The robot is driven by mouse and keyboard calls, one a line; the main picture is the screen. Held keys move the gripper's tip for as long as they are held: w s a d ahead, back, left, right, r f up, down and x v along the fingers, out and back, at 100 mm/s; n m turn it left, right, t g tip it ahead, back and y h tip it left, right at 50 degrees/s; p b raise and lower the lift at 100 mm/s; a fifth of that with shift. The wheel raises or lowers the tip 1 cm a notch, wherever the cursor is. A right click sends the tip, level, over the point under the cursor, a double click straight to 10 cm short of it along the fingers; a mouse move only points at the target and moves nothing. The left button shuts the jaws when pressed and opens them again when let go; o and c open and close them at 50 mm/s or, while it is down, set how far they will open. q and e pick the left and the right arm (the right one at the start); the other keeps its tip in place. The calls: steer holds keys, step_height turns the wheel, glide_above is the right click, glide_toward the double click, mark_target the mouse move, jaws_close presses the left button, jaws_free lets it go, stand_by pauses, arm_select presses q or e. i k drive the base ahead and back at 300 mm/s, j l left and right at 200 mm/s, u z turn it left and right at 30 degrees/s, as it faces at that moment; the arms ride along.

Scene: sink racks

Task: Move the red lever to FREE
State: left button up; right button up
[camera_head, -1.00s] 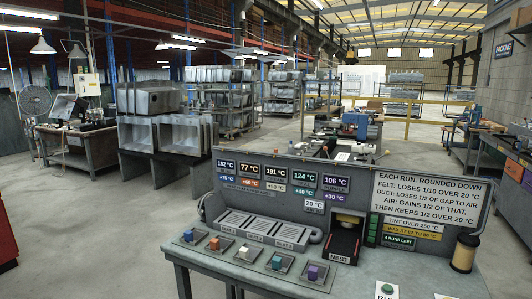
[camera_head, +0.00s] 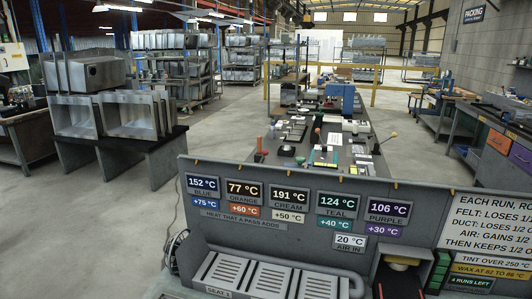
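On the long dark bench (camera_head: 345,175) behind the console, small upright handles show. One red-orange handle (camera_head: 259,145) stands at the bench's left edge. A red-topped piece (camera_head: 317,131) stands nearer its middle. I cannot tell which of these is the red lever. No FREE marking is legible. Neither of my grippers is in view.
A grey console (camera_head: 290,235) with temperature displays fills the foreground, with slotted seats (camera_head: 265,278) below. A sign (camera_head: 490,215) is cut off at right. Steel sinks (camera_head: 130,113) stand on a table at left. Clear floor (camera_head: 235,150) lies between that table and the long bench.

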mark_target(265, 152)
steer(key=u, duration=0.2)
steer(key=j+u, duration=0.45)
steer(key=i+j+u, duration=0.2)
steer(key=j+u, duration=0.3)
steer(key=i+j+u, duration=0.3)
steer(key=i+j, duration=0.9)
steer(key=i+l+z, duration=0.1)
steer(key=i+z, duration=0.85)
steer(key=i+j+z, duration=0.2)
steer(key=i+z, duration=0.25)
steer(key=k, duration=0.05)
